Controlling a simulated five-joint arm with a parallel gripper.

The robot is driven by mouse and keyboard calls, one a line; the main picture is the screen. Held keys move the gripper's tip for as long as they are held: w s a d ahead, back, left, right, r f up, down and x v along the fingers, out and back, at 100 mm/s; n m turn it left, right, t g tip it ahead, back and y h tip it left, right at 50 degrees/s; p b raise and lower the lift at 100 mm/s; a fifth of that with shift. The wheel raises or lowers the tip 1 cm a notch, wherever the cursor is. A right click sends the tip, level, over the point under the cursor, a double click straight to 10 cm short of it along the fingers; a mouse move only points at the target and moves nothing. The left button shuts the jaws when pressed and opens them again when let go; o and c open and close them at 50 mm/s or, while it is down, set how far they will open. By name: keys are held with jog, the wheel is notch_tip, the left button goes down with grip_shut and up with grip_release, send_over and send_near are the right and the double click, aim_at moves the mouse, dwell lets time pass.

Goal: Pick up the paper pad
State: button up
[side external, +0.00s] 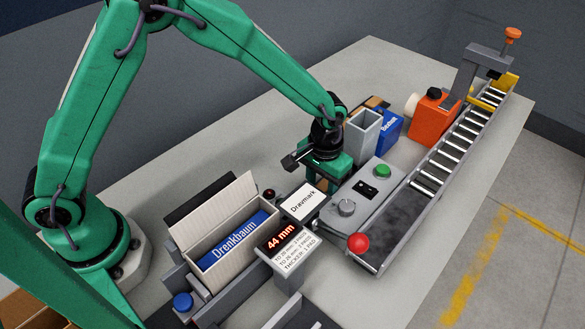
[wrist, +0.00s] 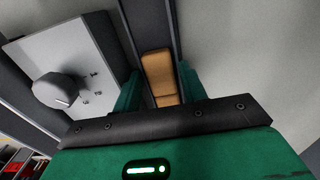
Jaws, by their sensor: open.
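A tan-brown block that looks like the paper pad (wrist: 159,72) shows in the wrist view, lying in a narrow dark-edged slot between my gripper's two green fingers. My gripper (wrist: 160,92) is open, with one finger on either side of the pad and no clear grip on it. In the side view my gripper (side external: 318,181) points down beside the grey control box, and a small bit of brown (side external: 321,185) shows below it. The fingers hide most of the pad there. I cannot tell whether they touch it.
The control box (side external: 365,190) has a knob and a green button. A grey bin (side external: 362,135), blue box (side external: 388,130) and orange device (side external: 430,115) stand behind. A roller conveyor (side external: 455,145) runs right.

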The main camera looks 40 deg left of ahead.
aim_at(321, 188)
jog(key=c, duration=0.7)
jog(key=shift+r, duration=0.15)
notch_tip(321, 188, up, 10)
jog(key=shift+f, duration=0.1)
dwell(0.4)
dwell(0.5)
